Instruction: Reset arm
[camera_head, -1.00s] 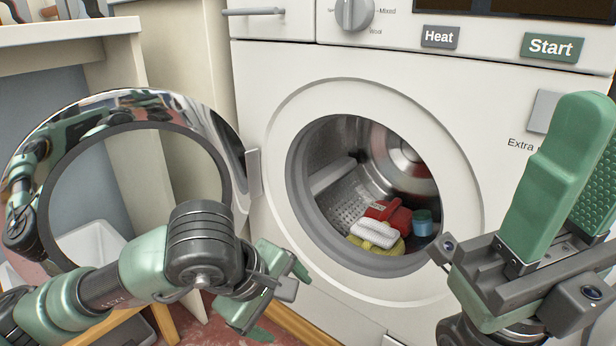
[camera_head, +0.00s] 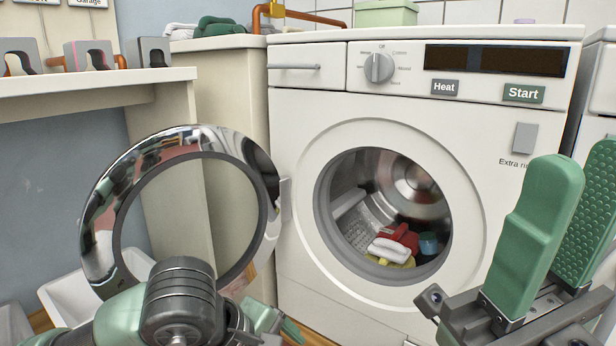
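My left arm comes in from the lower left, and part of my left gripper (camera_head: 272,322) shows at the bottom edge, below the open door. Its fingertips are mostly cut off or hidden, so its opening cannot be told. My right gripper (camera_head: 568,225) is large and close at the right, with two green fingers apart and nothing between them. The white washing machine (camera_head: 300,130) stands ahead. Its round chrome door (camera_head: 105,220) is swung open to the left. Red, white, yellow and blue laundry (camera_head: 395,245) lies in the drum.
The machine has a dial (camera_head: 379,68), a Heat button (camera_head: 445,87) and a Start button (camera_head: 523,93). A shelf (camera_head: 90,90) with grey holders is at left. A white bin (camera_head: 75,300) stands below. Green cloth (camera_head: 215,27) lies on the cabinet behind.

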